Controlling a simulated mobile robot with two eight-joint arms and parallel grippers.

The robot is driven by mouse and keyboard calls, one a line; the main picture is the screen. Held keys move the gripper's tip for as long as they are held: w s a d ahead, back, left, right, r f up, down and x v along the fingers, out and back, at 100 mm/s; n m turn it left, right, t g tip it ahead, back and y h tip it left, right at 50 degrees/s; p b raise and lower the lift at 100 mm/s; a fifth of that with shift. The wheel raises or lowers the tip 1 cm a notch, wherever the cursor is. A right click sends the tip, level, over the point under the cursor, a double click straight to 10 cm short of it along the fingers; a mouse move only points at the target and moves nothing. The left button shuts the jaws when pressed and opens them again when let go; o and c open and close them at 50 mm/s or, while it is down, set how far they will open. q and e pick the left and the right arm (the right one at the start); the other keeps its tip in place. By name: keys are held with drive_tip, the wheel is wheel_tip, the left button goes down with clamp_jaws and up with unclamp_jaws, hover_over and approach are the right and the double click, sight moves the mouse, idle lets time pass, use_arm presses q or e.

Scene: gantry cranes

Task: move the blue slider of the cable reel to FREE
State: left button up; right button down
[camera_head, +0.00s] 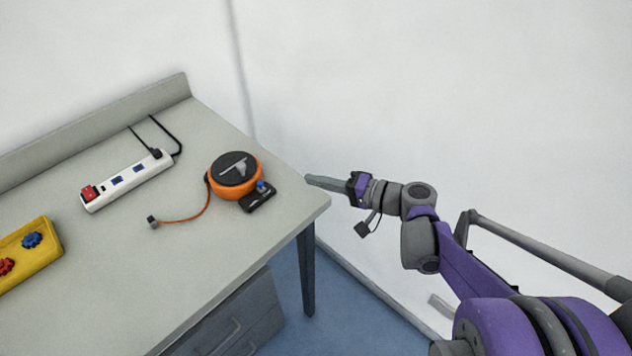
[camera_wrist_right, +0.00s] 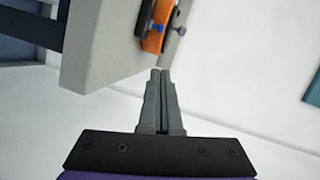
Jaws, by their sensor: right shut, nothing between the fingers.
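The cable reel (camera_head: 236,181) is an orange drum with a black top and a grey crank handle, lying on the bench near its right edge. Its small blue slider (camera_head: 261,186) sits on a black plate at the reel's front right. Any FREE marking is too small to read. In the right wrist view, the orange reel (camera_wrist_right: 152,40) and the blue slider (camera_wrist_right: 153,29) show at the top, beyond the fingertips. My right gripper (camera_head: 309,180) is shut and empty, apart from the reel, to the right of the bench edge; it also shows in the wrist view (camera_wrist_right: 160,75). My left gripper is not in view.
The bench (camera_head: 217,250) has a raised back ledge. A white power strip (camera_head: 127,181) with a red switch lies left of the reel. An orange cord ends in a plug (camera_head: 152,222). A yellow box (camera_head: 30,254) with red and blue knobs stands at left. A wall rises behind.

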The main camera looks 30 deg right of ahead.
sight(261, 186)
drive_tip(key=x, duration=0.6)
drive_tip(key=shift+a, duration=0.1)
drive_tip(key=a, duration=0.2)
drive_tip(key=w+a+f, duration=0.1)
drive_tip(key=shift+a+b, duration=0.1)
drive_tip(key=shift+b, duration=0.3)
drive_tip(key=shift+a+f, duration=0.1)
drive_tip(key=shift+a, duration=0.4)
